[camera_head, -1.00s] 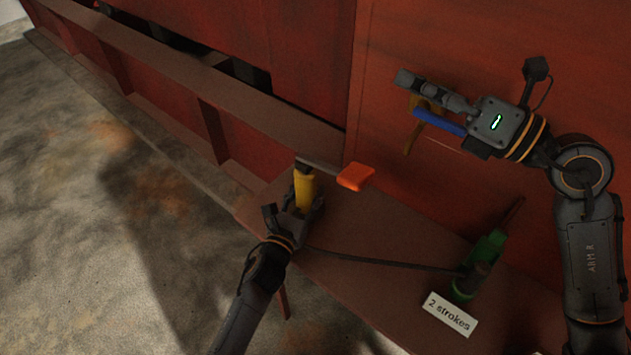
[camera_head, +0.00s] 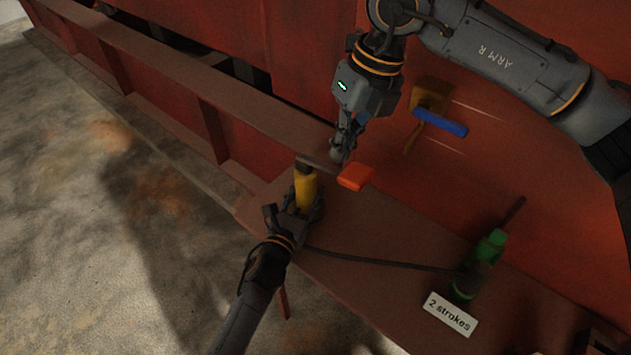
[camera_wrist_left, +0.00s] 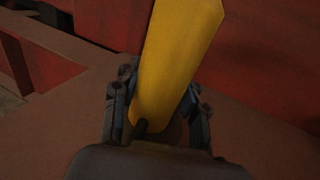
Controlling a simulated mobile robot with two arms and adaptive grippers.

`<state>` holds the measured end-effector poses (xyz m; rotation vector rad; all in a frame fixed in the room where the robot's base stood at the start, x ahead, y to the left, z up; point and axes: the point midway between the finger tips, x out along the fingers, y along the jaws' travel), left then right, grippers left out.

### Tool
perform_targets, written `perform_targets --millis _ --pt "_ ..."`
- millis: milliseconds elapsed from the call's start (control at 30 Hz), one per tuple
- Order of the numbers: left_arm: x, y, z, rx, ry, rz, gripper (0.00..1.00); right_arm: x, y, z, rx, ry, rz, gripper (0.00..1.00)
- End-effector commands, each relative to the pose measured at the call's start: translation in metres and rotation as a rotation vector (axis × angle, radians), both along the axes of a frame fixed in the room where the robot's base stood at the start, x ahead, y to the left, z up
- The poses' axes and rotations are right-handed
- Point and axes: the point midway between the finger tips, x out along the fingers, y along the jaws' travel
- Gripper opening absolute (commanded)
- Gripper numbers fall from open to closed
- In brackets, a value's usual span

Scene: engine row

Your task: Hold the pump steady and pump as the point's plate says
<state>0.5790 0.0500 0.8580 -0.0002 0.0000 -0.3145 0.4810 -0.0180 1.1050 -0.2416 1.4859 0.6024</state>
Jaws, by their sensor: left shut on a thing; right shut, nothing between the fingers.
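The yellow pump (camera_head: 305,187) stands on the brown ledge, and its yellow body fills the middle of the left wrist view (camera_wrist_left: 180,60). My left gripper (camera_head: 292,207) is shut around the lower part of the body, one finger on each side. A dark lever (camera_head: 319,164) runs right from the pump's top to an orange grip (camera_head: 356,177). My right gripper (camera_head: 341,152) is shut and empty, pointing down just behind and left of the orange grip; contact cannot be told. The white plate (camera_head: 450,314) reads "2 strokes".
A dark hose (camera_head: 380,261) runs along the ledge (camera_head: 350,225) from the pump towards a green fitting (camera_head: 487,258) by the plate. A blue handle (camera_head: 440,122) on a yellow mount sticks out of the red wall. Open floor (camera_head: 110,240) lies left.

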Motion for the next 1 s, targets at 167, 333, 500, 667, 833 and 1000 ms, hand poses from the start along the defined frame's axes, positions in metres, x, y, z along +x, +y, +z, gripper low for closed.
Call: perform_targets --millis 167,333,500,667,833,1000 --pt "0.0 0.0 0.001 -0.001 -0.001 0.0 0.0 0.012 -0.03 0.008 -0.174 -0.011 -0.09 0.0" --pt "0.0 0.0 0.001 -0.001 -0.001 0.0 0.0 0.015 -0.041 0.009 -0.232 -0.012 -0.125 0.0" --pt "0.0 0.0 0.001 -0.001 -0.001 0.0 0.0 0.015 -0.042 -0.006 -0.236 -0.011 -0.126 0.0" --pt "0.0 0.0 0.001 -0.001 -0.001 0.0 0.0 0.015 -0.041 -0.027 -0.235 -0.01 -0.125 0.0" --pt "0.0 0.0 0.001 0.0 -0.001 0.0 0.0 0.015 -0.041 -0.044 -0.233 -0.011 -0.125 0.0" --pt "0.0 0.0 0.001 0.0 -0.001 0.0 0.0 0.015 -0.041 -0.052 -0.232 -0.013 -0.126 0.0"
